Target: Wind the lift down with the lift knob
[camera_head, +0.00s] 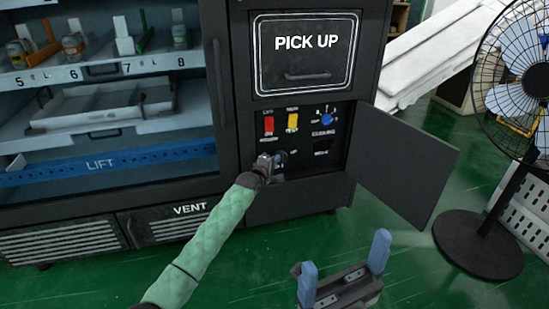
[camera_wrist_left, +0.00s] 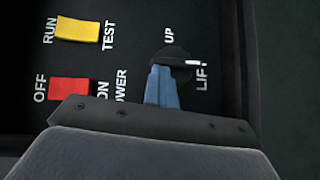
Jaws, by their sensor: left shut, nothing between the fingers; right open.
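The lift knob (camera_wrist_left: 172,60) is a dark round knob in the left wrist view, between the UP and LIFT labels. Its white mark points right in that view, toward the LIFT label. My left gripper (camera_head: 276,160) is at the lower left of the control panel; its blue fingers (camera_wrist_left: 161,86) are shut together right at the knob's edge. Whether they touch it I cannot tell. The blue LIFT bar (camera_head: 140,157) crosses low inside the cabinet, with a pale tray (camera_head: 85,118) above it. My right gripper (camera_head: 343,270) is open and empty above the green floor.
The panel carries a red power switch (camera_head: 269,125), a yellow run/test switch (camera_head: 292,122) and a blue dial (camera_head: 328,118). The panel door (camera_head: 402,165) stands open to the right. A fan (camera_head: 478,245) stands beyond it. Floor in front is clear.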

